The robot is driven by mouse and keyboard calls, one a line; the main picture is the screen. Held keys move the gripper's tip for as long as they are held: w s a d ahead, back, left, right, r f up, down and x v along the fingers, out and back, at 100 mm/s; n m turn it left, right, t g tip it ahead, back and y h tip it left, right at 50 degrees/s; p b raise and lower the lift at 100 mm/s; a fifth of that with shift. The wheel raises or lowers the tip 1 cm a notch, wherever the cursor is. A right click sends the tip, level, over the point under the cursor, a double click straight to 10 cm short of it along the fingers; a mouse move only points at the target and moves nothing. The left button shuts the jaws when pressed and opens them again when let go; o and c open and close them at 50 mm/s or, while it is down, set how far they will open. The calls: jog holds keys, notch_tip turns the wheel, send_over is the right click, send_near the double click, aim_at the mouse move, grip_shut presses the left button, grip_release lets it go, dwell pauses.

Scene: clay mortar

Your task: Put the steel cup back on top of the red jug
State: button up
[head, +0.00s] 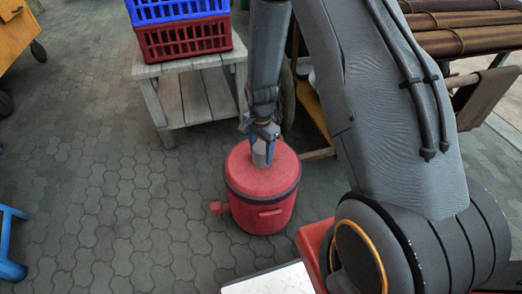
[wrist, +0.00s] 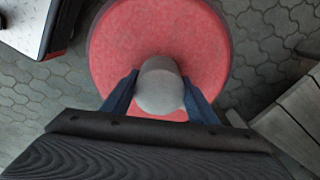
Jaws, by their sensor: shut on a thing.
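The red jug (head: 262,208) stands upright on the paved ground, with a dark band under its lid and a spout at its left. Its round red lid also fills the middle of the wrist view (wrist: 160,30). The steel cup (wrist: 160,88) is grey and sits between my fingers over the lid; it also shows in the head view (head: 261,156). My gripper (wrist: 160,95) is shut on the cup, with a blue finger at each side. In the head view my gripper (head: 262,150) is directly above the lid. I cannot tell whether the cup's base touches the lid.
A weathered wooden table (head: 185,98) behind holds a red crate (head: 186,40) with a blue crate (head: 178,10) on it. A blue stool (head: 10,240) stands at the left edge. Brown rolls (head: 455,25) lie on a rack at right. Paving left of the jug is clear.

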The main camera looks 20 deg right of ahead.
jog(key=shift+f, duration=0.2)
jog(key=o, duration=1.6)
jog(key=shift+o, duration=0.2)
jog(key=shift+r, duration=0.1)
jog(key=shift+r+p, duration=4.2)
jog(key=shift+r, duration=1.25)
